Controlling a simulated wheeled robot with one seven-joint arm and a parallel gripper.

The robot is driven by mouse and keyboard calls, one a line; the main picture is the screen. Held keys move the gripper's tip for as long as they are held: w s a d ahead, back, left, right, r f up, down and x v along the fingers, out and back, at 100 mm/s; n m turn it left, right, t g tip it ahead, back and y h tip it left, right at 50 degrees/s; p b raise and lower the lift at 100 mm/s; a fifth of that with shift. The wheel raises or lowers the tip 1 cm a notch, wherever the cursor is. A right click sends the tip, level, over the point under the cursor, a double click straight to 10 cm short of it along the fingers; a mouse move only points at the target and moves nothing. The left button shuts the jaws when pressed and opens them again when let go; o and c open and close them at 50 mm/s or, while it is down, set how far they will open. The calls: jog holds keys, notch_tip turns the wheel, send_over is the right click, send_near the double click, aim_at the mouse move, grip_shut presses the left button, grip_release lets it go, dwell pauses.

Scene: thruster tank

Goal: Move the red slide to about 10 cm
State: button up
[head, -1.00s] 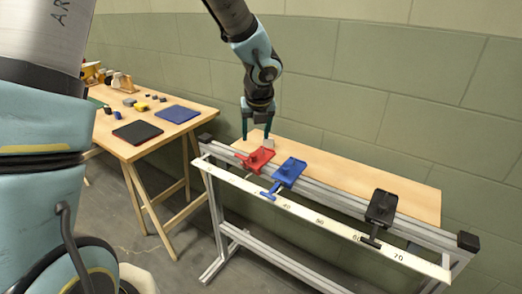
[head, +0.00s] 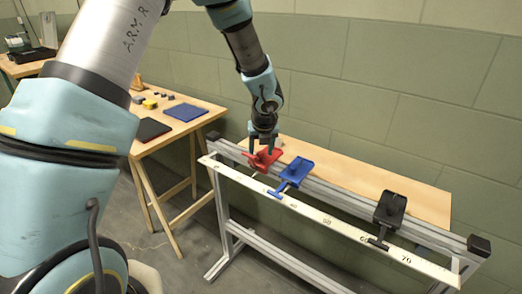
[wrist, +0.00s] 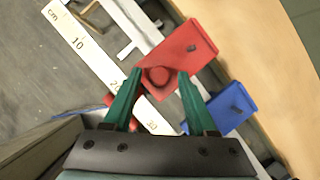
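The red slide (head: 266,159) sits on the rail near its left end, just left of the blue slide (head: 295,172). In the wrist view the red slide (wrist: 182,58) has a round red knob, and part of its red pointer shows by the scale, near the 20 mark, partly hidden by a finger. My gripper (head: 263,147) is over the red slide. In the wrist view my gripper (wrist: 160,75) is open, with its green fingertips on either side of the knob and gaps showing. I cannot tell how high the tips are. The white cm scale (wrist: 88,50) runs along the rail.
The blue slide stands close beside the red one. A black slide (head: 389,208) is far to the right, before a black end block (head: 479,245). A wooden board (head: 350,180) lies behind the rail. A table with coloured mats (head: 187,112) is at left.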

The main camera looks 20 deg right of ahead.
grip_shut()
dwell(1.2)
